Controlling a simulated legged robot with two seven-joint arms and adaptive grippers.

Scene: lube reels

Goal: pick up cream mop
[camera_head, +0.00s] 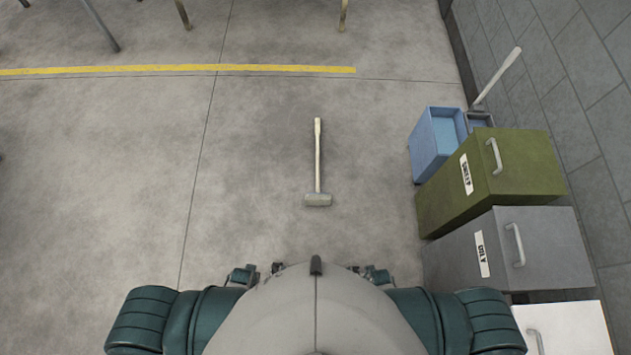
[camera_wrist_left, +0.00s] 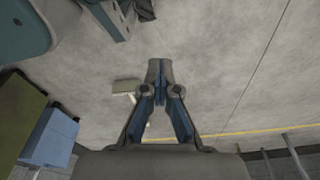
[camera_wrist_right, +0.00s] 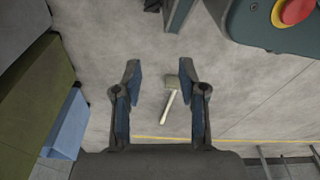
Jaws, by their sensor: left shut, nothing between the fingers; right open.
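A long-handled tool (camera_head: 318,200) with a cream handle and a grey block head lies on the floor ahead of me, shaped more like a mallet than a mop. It also shows in the right wrist view (camera_wrist_right: 172,82) and, partly hidden by the fingers, in the left wrist view (camera_wrist_left: 126,86). Another pale handle (camera_head: 497,80) leans up from a small dark bin at the right wall; its lower end is hidden. My left gripper (camera_wrist_left: 159,68) is shut and empty. My right gripper (camera_wrist_right: 159,70) is open and empty, with the floor tool seen beyond its fingers.
A blue bin (camera_head: 433,150), a green box (camera_head: 480,205) and a grey box (camera_head: 490,275) with handles line the right wall. A white box (camera_head: 570,330) stands nearer. A yellow line (camera_head: 180,69) crosses the floor farther off. The floor around the tool is clear.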

